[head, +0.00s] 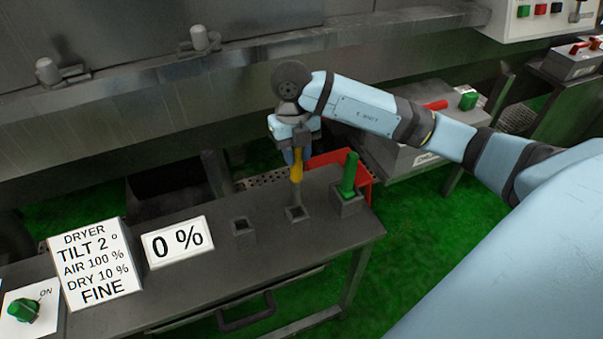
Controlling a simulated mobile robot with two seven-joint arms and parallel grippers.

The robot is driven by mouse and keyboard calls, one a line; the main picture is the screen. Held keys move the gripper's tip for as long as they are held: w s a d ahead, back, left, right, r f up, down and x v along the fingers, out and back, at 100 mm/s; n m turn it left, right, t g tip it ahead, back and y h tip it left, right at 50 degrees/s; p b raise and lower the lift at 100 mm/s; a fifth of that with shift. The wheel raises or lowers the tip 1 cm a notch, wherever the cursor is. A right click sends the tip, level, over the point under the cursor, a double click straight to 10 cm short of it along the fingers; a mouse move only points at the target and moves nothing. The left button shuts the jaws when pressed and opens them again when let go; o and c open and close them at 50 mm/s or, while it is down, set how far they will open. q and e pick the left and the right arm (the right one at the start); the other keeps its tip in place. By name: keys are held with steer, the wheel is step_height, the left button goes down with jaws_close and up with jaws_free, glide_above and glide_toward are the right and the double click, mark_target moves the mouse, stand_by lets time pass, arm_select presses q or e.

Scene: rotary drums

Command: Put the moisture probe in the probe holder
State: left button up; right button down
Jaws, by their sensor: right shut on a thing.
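My right gripper (297,156) is shut on the yellow-handled moisture probe (296,174) and points down over the grey bench. The probe hangs upright, its thin lower part ending at or just above a small square socket (296,213), which seems to be the probe holder. I cannot tell whether the tip is inside it. A second, empty-looking square socket (243,227) is to its left. My left gripper is not in view.
A "0 %" display (178,242) and a dryer sign (94,264) stand on the left. The bench (225,270) front is clear.

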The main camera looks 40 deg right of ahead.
mark_target(297, 179)
step_height(297, 179, down, 4)
steer(key=shift+f, duration=0.1)
step_height(297, 179, down, 4)
steer(key=shift+a+r+p, duration=0.1)
steer(key=shift+r+p, duration=0.1)
steer(key=shift+p, duration=0.35)
steer(key=shift+f, duration=0.35)
steer(key=c, duration=0.9)
jaws_free()
